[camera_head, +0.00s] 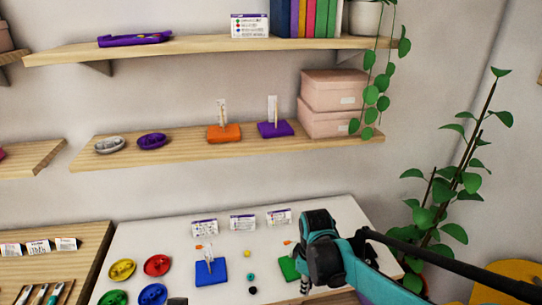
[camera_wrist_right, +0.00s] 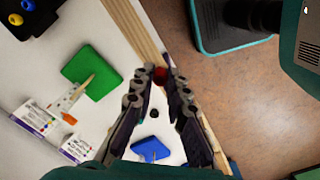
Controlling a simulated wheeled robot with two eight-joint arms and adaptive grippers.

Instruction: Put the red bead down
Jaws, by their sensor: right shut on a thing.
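The red bead (camera_wrist_right: 160,75) shows in the right wrist view between the fingertips of my right gripper (camera_wrist_right: 160,82), which is shut on it. In that view the bead appears near the wooden front edge of the white table; its height cannot be told. In the head view my right gripper (camera_head: 304,286) is beside the green board (camera_head: 288,268), partly covering it, and the bead is hidden. The green board, with a pale peg, also shows in the wrist view (camera_wrist_right: 104,88). The blue board (camera_head: 211,273) stands further left. My left gripper is not clearly seen.
A red dish (camera_head: 157,265), a yellow dish (camera_head: 122,270), a green dish (camera_head: 113,298) and a blue dish (camera_head: 152,294) sit at the left. A yellow bead (camera_head: 247,253) and a black bead (camera_head: 253,290) lie between the boards. Cards (camera_head: 242,222) stand behind.

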